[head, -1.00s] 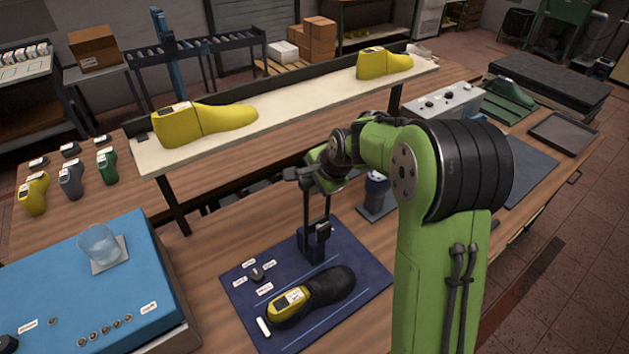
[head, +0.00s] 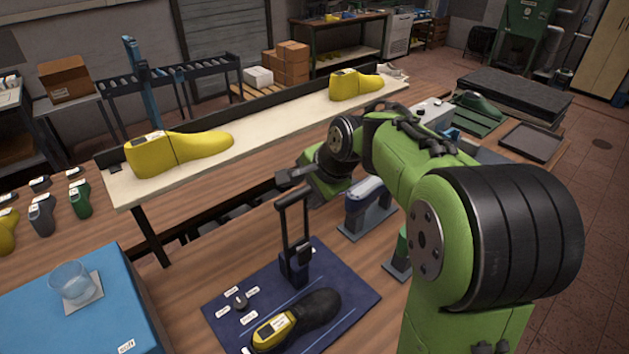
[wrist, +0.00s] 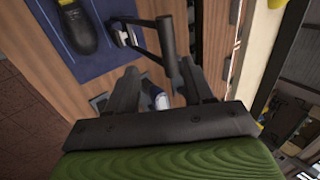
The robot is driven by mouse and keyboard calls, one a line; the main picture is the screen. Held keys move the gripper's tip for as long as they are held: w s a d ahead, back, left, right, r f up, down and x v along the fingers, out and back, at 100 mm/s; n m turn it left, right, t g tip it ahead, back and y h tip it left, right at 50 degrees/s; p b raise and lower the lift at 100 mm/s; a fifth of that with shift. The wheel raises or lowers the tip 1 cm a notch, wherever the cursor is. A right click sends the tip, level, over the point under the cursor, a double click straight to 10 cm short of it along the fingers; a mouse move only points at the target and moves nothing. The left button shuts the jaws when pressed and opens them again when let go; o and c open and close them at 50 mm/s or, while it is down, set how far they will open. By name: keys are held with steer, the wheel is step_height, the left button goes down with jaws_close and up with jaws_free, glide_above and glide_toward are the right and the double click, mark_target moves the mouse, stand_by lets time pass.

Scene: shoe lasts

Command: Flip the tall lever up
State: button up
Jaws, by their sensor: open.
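The tall lever (head: 283,225) is a black U-shaped handle with two bars and a crossbar. It rises roughly upright from a dark base block (head: 296,266) on a blue mat (head: 355,297). In the head view my gripper (head: 296,177) is just above and behind the crossbar. In the wrist view the lever (wrist: 167,45) reaches toward my open gripper (wrist: 160,72), its crossbar close to the right finger. I cannot tell whether they touch. Nothing is held between the fingers.
A black and yellow shoe last (head: 300,318) lies on the mat beside the lever. A grey-blue device (head: 364,207) stands to the right. A raised shelf (head: 255,130) with yellow lasts runs behind.

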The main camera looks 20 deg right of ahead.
steer(key=v, duration=0.4)
steer(key=shift+s+r, duration=0.1)
steer(key=shift+r, duration=0.1)
steer(key=s+a+f+n+h+b, duration=0.1)
steer(key=s+f+n+b, duration=0.2)
steer(key=s+n, duration=0.4)
steer(key=s+a+f+n+h+b, duration=0.1)
steer(key=s+f+n, duration=0.5)
steer(key=s, duration=1)
steer(key=shift+s+a+f+n+g+b, duration=0.3)
steer(key=shift+s+a+f+n+b, duration=0.15)
steer(key=shift+b, duration=0.45)
steer(key=shift+r, duration=0.1)
